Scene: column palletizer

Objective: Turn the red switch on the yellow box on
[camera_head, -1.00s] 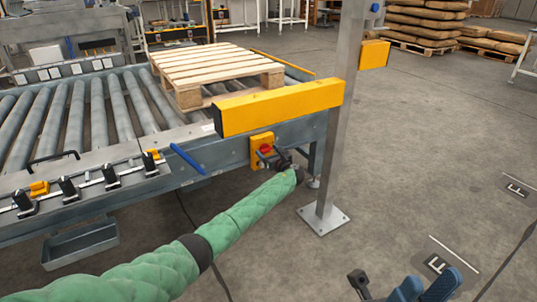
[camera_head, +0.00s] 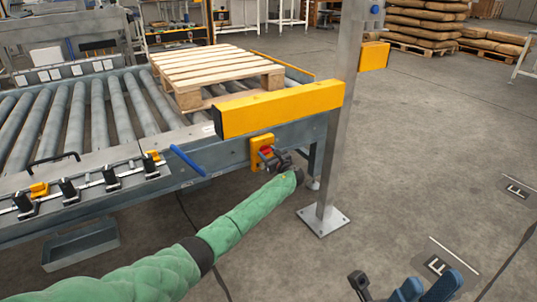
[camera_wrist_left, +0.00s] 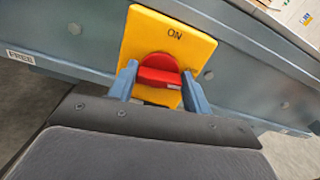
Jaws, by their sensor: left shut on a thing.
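The yellow box (camera_head: 258,143) is mounted on the side of the conveyor frame, below a long yellow beam. The red switch also shows in the head view (camera_head: 266,150). My left gripper (camera_head: 272,157) is shut on the red switch, with one blue finger on each side of it in the left wrist view (camera_wrist_left: 160,84). My right gripper (camera_head: 385,288) is partly in view at the bottom edge; its jaw gap is unclear.
The long yellow beam (camera_head: 280,108) juts out above the switch. A grey metal post (camera_head: 338,130) stands just right of it. A wooden pallet (camera_head: 215,70) rests on the rollers.

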